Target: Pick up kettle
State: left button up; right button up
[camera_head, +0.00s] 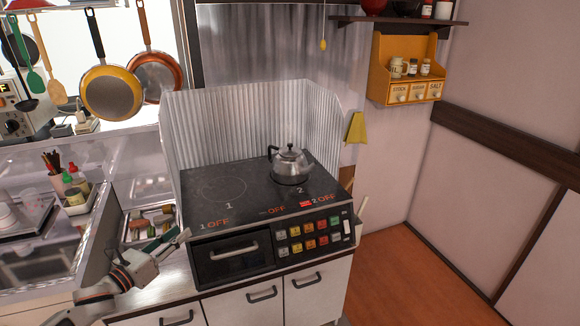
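The kettle (290,163) is a silver metal pot with a lid, a spout and a raised handle. It stands upright on the back right burner, marked 2, of the black stove (240,205). My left gripper (165,243) is low at the left, in front of the stove's left front corner. It is well apart from the kettle, and nothing is seen held in it. Its fingers are small and blend with the things behind, so I cannot tell how wide they are. My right gripper is not in view.
A corrugated metal guard (240,125) stands behind the stove. Pans (111,92) hang at upper left. A tray of small items (148,222) lies left of the stove. An orange spice shelf (405,68) hangs on the right wall. The stove top around the kettle is clear.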

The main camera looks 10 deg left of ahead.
aim_at(295, 170)
jog(key=i+l, duration=0.2)
jog(key=i, duration=0.25)
jog(key=i+l, duration=0.25)
jog(key=i, duration=0.25)
jog(key=i+l, duration=0.2)
jog(key=i, duration=0.25)
